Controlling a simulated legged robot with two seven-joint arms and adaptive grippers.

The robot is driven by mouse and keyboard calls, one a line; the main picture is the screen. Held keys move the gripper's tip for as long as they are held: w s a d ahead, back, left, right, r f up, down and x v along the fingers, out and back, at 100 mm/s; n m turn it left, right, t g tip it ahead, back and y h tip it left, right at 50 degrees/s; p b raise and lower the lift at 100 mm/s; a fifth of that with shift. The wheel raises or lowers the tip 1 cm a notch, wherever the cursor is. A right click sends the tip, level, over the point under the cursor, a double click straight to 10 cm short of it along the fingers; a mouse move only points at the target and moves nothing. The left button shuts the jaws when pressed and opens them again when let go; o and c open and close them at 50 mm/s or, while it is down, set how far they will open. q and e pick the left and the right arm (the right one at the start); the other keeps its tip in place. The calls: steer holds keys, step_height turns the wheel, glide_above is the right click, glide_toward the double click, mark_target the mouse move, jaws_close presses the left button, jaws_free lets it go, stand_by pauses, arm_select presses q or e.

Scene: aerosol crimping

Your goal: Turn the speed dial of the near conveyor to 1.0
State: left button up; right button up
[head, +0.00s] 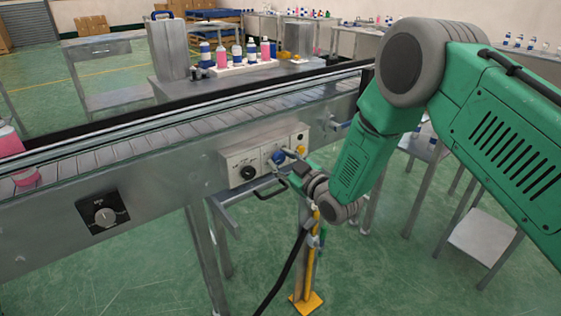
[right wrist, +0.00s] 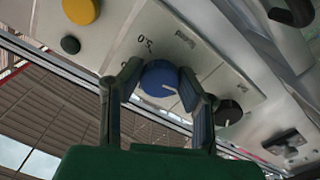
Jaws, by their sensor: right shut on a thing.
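A blue dial (right wrist: 157,78) with a white pointer mark sits on a light control panel (head: 241,160) on the side of the near conveyor (head: 160,165). My right gripper (head: 281,159) reaches this panel. In the right wrist view my right gripper (right wrist: 160,72) has one finger on each side of the blue dial and is shut on it. A printed scale shows partly beside the dial, but I cannot read its setting. My left gripper is not in view.
A black knob (head: 247,172) is beside the blue dial on the panel. Another dial on a black plate (head: 103,213) is further left. Yellow (right wrist: 81,10) and black (right wrist: 70,45) buttons are close to my gripper. A pink bottle (head: 10,142) stands on the belt.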

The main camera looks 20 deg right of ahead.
steer(key=shift+n, duration=1.8)
steer(key=shift+b, duration=0.3)
steer(key=o, duration=1.1)
steer(key=shift+o, duration=0.2)
steer(key=v, duration=1.2)
